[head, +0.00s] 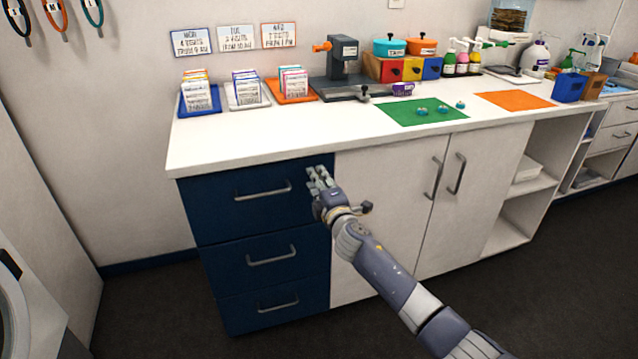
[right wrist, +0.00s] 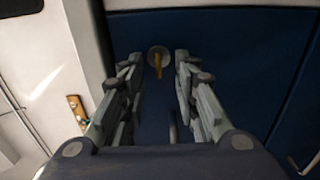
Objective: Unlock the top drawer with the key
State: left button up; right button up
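The top drawer (head: 222,203) is the uppermost of the dark blue drawers under the counter, and it is closed. My right gripper (head: 320,178) is at the upper right corner of its front. In the right wrist view, a round metal lock (right wrist: 158,52) sits in the blue front, with a gold key (right wrist: 158,70) at it. The open fingers of my right gripper (right wrist: 156,65) stand on either side of the key, apparently apart from it. The gripper hides the lock and key in the head view. My left gripper is out of view.
Lower blue drawers (head: 270,258) and white cabinet doors (head: 385,205) with bar handles flank the top drawer. The white countertop (head: 250,135) overhangs above. It carries packet trays, a green mat (head: 420,112) and bottles. The dark floor (head: 160,310) at the left front is clear.

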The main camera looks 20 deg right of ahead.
jog(key=s, duration=1.2)
jog(key=shift+d, duration=0.25)
